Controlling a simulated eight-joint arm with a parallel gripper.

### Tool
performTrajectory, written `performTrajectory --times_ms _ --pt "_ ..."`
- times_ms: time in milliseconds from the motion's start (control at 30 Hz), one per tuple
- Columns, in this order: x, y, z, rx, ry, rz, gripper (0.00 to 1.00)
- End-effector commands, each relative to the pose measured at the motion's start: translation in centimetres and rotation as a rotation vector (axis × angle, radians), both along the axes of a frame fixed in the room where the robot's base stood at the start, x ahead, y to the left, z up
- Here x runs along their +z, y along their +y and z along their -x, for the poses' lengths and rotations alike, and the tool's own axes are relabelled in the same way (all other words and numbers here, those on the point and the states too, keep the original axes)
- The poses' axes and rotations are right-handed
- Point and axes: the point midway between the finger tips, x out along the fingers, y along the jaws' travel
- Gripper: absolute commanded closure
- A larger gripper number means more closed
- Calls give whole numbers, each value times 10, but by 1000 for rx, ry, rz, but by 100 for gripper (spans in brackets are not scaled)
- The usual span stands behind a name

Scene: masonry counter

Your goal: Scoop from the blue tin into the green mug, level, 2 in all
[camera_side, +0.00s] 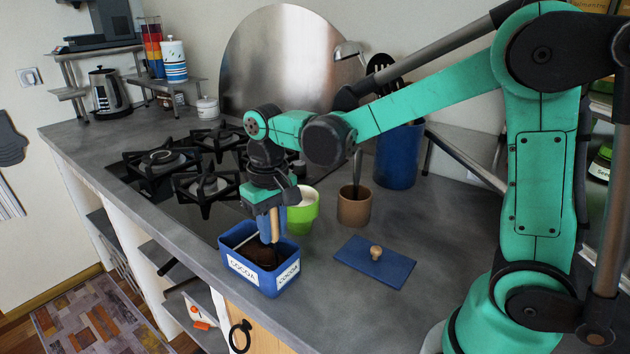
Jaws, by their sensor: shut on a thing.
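The blue tin (240,267), labelled COCOA, stands open near the counter's front edge with dark brown powder (266,254) inside. My gripper (272,209) is directly above it, pointing down and shut on an upright scoop with a wooden handle (275,226). The scoop's lower end reaches down into the tin; its bowl is hidden, so I cannot tell how full it is. A thin pale strip (245,239) shows at the tin's left side. The green mug (303,214) stands just behind and right of the tin, partly hidden by my gripper; its contents are not clear.
A blue lid (374,262) with a wooden knob lies right of the tin. A brown cup (354,207) with a utensil stands behind it, near a tall blue utensil holder (398,157). The black hob (190,178) is at the left. The right front counter is clear.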

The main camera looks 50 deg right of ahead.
Motion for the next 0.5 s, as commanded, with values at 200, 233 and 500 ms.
performTrajectory --times_ms 200,233,500 --pt "9 0 0 0 0 0 100" --pt "10 0 0 0 0 0 100" --pt "10 0 0 0 0 0 100"
